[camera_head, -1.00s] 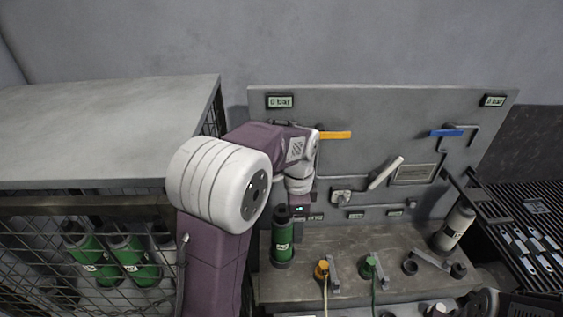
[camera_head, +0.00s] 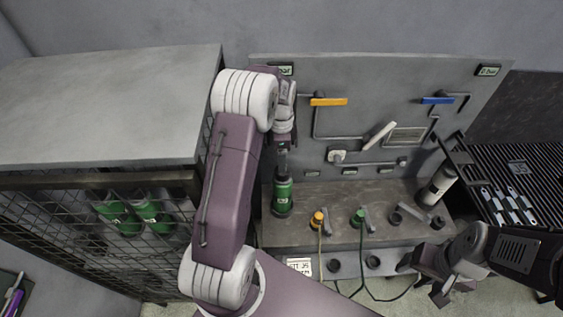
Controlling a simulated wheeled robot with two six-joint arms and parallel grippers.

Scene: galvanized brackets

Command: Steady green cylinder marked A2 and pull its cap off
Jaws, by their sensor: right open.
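The green cylinder (camera_head: 283,197) stands upright at the left end of the grey bench. A small pale mark shows on its side, too small to read surely. My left gripper (camera_head: 282,160) is right above it, pointing down over its dark top. The cap is mostly hidden there, and I cannot tell whether the fingers touch it or are closed. My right gripper (camera_head: 426,281) is open and empty at the lower right, in front of the bench and well apart from the cylinder.
An upright grey panel (camera_head: 350,75) with orange (camera_head: 328,102) and blue (camera_head: 437,101) handles stands behind the bench (camera_head: 335,235). Orange and green fittings with hoses sit right of the cylinder. A grey cylinder (camera_head: 437,186) stands at the bench's right. A mesh cage (camera_head: 60,215) holds green cylinders at left.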

